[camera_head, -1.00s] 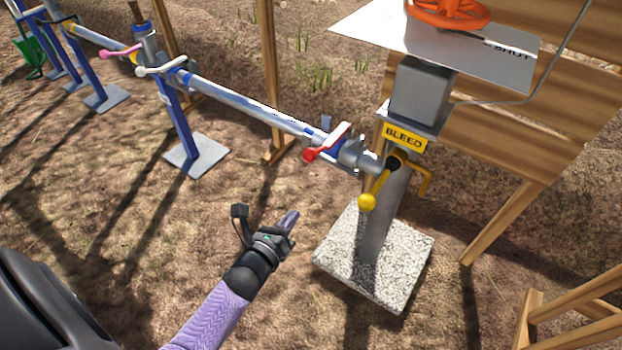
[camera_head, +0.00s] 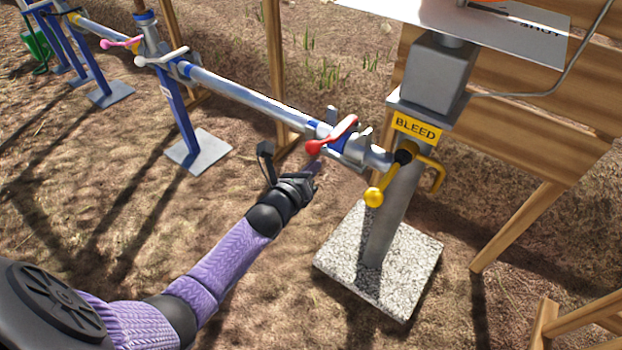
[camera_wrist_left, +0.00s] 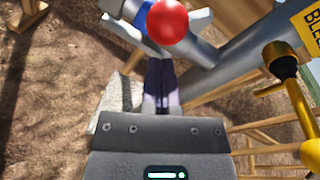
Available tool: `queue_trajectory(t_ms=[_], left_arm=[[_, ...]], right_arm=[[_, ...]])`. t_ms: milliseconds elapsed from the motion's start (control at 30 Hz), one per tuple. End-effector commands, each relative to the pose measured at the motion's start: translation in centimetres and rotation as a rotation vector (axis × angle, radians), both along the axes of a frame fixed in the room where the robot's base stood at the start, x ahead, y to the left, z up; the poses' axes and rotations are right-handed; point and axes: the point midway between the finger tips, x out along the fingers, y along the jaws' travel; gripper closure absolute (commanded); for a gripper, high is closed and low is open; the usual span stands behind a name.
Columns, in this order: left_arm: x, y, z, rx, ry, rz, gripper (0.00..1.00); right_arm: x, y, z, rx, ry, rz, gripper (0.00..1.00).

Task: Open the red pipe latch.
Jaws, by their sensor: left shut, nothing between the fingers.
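The red pipe latch (camera_head: 335,136) is a red lever with a round red knob, on the clamp near the right end of the silver and blue pipe (camera_head: 245,97). In the left wrist view its red knob (camera_wrist_left: 167,21) shows at the top, just past the fingertips. My left gripper (camera_head: 316,167) is shut and empty, just below the knob. Its purple fingers (camera_wrist_left: 161,82) lie together and point up toward the knob. I cannot tell whether they touch it. My right gripper is not in view.
A yellow bleed lever (camera_head: 376,192) hangs right of the latch, under the BLEED sign (camera_head: 416,127); it also shows in the left wrist view (camera_wrist_left: 283,65). A grey post stands on a speckled block (camera_head: 345,262). White (camera_head: 163,58) and pink levers sit farther left. Wooden supports stand behind.

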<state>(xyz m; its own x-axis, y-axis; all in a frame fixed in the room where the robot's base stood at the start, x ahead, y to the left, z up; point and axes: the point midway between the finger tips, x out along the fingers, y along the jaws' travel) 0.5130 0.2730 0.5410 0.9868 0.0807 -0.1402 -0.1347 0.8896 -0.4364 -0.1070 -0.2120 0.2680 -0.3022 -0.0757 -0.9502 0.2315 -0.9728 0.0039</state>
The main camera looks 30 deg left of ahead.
Motion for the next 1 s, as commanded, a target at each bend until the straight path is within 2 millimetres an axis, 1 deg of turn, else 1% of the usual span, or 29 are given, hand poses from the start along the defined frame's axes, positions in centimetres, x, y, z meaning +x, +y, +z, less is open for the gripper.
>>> queue_trajectory(t_ms=[100, 467, 633, 867, 1000], left_arm=[[0.2, 0.2, 0.5, 0.0, 0.0, -0.001, 1.0], [0.2, 0.2, 0.7, 0.0, 0.003, 0.0, 1.0], [0.1, 0.1, 1.9, 0.001, 0.034, 0.0, 1.0], [0.0, -0.1, 2.4, 0.002, 0.073, 0.0, 1.0], [0.0, -0.3, 3.6, 0.004, 0.111, -0.001, 1.0]], right_arm=[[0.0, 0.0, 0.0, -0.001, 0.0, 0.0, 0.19], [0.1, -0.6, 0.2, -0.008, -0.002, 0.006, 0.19], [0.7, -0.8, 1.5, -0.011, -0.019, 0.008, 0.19], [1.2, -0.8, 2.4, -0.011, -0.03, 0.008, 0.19], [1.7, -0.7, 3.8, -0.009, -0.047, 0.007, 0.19]])
